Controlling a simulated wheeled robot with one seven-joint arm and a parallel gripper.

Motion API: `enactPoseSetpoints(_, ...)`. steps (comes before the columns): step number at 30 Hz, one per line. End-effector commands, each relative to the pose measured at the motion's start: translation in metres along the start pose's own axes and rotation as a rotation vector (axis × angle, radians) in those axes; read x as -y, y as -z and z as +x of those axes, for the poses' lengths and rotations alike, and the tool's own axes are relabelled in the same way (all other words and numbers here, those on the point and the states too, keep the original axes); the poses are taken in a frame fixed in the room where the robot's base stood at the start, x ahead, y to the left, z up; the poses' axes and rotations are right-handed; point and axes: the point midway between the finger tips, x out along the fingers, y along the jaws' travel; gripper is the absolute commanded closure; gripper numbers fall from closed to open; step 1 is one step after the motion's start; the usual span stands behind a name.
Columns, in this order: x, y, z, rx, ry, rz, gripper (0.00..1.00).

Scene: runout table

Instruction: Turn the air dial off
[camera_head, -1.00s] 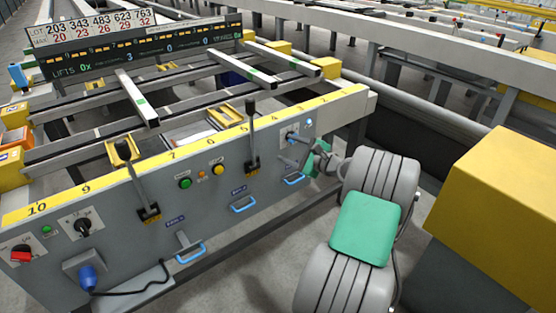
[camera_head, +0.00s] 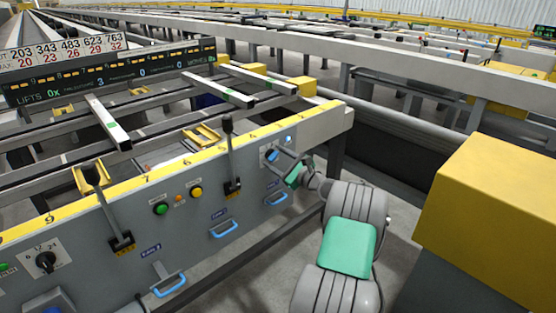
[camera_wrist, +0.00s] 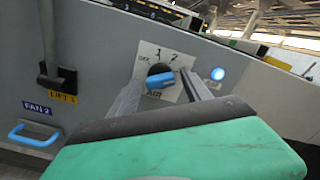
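The air dial (camera_wrist: 161,79) is a blue-handled knob on a white plate marked OFF, 1 and 2, on the grey panel's right part. Its handle lies nearly level in the wrist view; I cannot tell exactly which mark it points to. It also shows small in the head view (camera_head: 272,155). My gripper (camera_wrist: 164,78) faces the panel, its two grey fingers apart, one on each side of the dial. I cannot tell whether they touch the handle. In the head view my gripper (camera_head: 279,158) is close to the panel, partly covering the plate.
A lit blue lamp (camera_wrist: 217,73) is right of the dial. A black lever (camera_head: 230,155), green button (camera_head: 160,208), yellow button (camera_head: 195,192) and blue handle (camera_head: 224,229) are left on the panel. A yellow block (camera_head: 495,205) stands at right.

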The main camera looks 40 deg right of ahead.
Motion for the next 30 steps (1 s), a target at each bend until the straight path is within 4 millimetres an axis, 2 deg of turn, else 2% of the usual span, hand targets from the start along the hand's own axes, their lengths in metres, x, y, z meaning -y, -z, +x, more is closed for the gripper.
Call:
enactPoseSetpoints(2,0.0003,0.0001,-0.0003,0.0,0.0,0.0,0.51)
enactPoseSetpoints(20,0.0005,0.0006,-0.001,-0.001,0.001,0.0,1.0)
enactPoseSetpoints(30,0.0016,0.0013,-0.0016,-0.003,0.003,-0.034,1.0)
